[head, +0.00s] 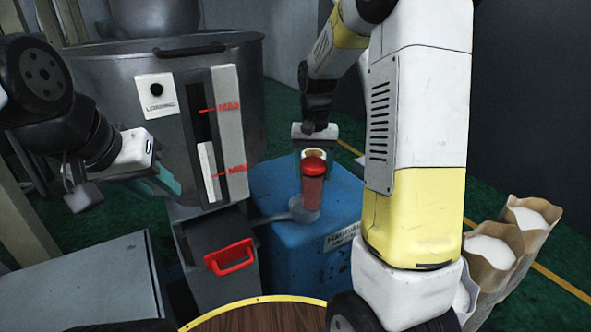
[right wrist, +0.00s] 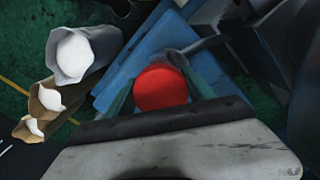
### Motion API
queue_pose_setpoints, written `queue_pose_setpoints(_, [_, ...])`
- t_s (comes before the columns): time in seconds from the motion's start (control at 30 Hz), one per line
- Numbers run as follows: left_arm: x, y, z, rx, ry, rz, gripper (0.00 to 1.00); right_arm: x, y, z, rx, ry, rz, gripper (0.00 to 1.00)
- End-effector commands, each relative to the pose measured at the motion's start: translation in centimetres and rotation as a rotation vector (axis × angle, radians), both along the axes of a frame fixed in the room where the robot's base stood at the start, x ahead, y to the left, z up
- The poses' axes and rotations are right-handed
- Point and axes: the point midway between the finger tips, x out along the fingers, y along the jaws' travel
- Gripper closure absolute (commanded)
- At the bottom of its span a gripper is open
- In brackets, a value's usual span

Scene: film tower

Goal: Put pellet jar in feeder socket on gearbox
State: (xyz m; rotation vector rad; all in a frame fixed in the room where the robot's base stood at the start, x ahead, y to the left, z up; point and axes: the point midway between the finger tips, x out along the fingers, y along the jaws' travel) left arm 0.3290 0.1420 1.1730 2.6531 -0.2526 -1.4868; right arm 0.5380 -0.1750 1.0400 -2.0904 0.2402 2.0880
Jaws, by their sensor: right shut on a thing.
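The pellet jar (head: 313,188) has a red cap and a reddish body and stands about upright above the blue gearbox (head: 275,230). The jar's lower end meets the grey feeder socket (head: 303,212) on top of the gearbox in the head view. I cannot tell whether it is inside the socket or just above it. My left gripper (head: 168,182) is at the left, in front of the big grey tank, away from the jar; its opening is unclear.
The grey tank (head: 110,90) with its level gauge (head: 215,135) stands behind left. A grey box with a red handle (head: 230,258) is beside the gearbox. Paper sacks of white material (head: 492,250) stand at the right. A round wooden top (head: 265,318) is at the front.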

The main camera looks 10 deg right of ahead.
Motion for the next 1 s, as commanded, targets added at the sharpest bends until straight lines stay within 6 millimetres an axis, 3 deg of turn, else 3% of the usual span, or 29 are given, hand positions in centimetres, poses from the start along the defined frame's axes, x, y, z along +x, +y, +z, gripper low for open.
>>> queue_pose_setpoints(0.1, [0.0,0.0,0.0,0.000,0.000,0.000,0.64,1.7,0.7,-0.2,0.000,0.001,0.000,1.00])
queue_pose_setpoints(0.33, [0.0,0.0,0.0,0.000,0.000,0.000,0.64,3.3,1.2,-0.3,0.000,-0.001,0.000,1.00])
queue_pose_setpoints(0.57, [0.0,0.0,0.0,0.000,0.000,0.000,0.64,3.2,1.2,-3.6,0.000,0.002,0.000,1.00])
queue_pose_setpoints(0.93, [0.0,0.0,0.0,0.000,0.000,0.000,0.64,3.2,1.2,-4.1,0.000,0.000,0.000,1.00])
queue_pose_setpoints(0.97, [0.0,0.0,0.0,0.000,0.000,0.000,0.64,3.2,1.2,-4.2,0.000,0.001,0.000,0.36])
queue_pose_setpoints(1.0, [0.0,0.0,0.0,0.000,0.000,0.000,0.64,3.2,1.2,-4.2,0.000,0.000,0.000,0.28])
